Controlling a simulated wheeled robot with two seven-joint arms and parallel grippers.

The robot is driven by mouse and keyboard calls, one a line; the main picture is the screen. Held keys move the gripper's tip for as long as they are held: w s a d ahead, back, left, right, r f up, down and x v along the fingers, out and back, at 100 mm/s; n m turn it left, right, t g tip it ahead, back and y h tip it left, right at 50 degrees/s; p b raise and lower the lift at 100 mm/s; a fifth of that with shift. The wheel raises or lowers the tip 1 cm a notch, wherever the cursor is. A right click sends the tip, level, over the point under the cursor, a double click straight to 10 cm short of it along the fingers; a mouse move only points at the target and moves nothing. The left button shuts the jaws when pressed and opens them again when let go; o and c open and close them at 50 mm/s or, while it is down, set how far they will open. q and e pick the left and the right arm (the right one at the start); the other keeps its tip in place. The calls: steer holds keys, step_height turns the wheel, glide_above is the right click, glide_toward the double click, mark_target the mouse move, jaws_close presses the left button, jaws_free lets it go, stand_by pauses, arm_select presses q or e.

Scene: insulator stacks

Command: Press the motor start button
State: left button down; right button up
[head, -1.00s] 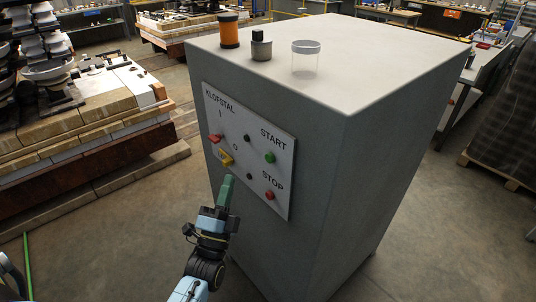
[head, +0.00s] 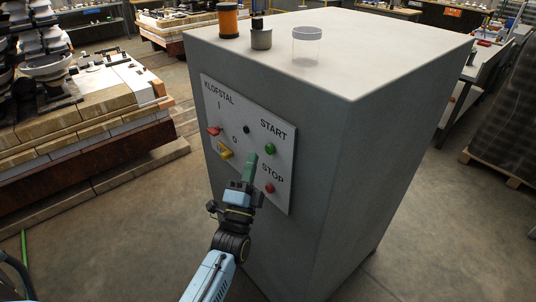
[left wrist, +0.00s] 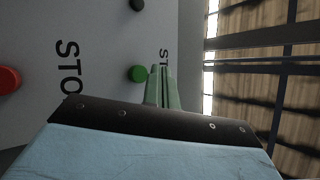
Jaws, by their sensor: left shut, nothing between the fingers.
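The green start button (head: 270,149) sits under the word START on the light panel (head: 223,103) of a grey cabinet. It also shows in the left wrist view (left wrist: 137,73), just beside the fingertips. The red stop button (head: 269,188) is below it, and it shows at the left edge of the left wrist view (left wrist: 9,79). My left gripper (head: 252,158) has green fingers, shut and empty. In the head view its tips are a little left of and below the start button. I cannot tell whether they touch the panel. My right gripper is not in view.
The panel also has a red switch handle (head: 214,131), a yellow part (head: 225,153) and a black knob (head: 246,129). An orange spool (head: 228,21), a grey cup (head: 261,37) and a clear jar (head: 306,47) stand on the cabinet top (head: 370,50). Insulator stacks stand at left.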

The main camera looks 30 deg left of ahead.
arm_select(q)
steer(key=shift+w+d, duration=0.35)
steer(key=shift+w, duration=0.45)
steer(key=shift+w, duration=0.1)
stand_by(1.4)
steer(key=shift+w+d+b, duration=0.15)
steer(key=shift+w+b, duration=0.15)
steer(key=shift+w+d, duration=0.2)
steer(key=shift+w, duration=0.25)
stand_by(0.8)
steer(key=shift+r, duration=0.1)
steer(key=shift+s+a, duration=0.3)
steer(key=shift+s, duration=0.55)
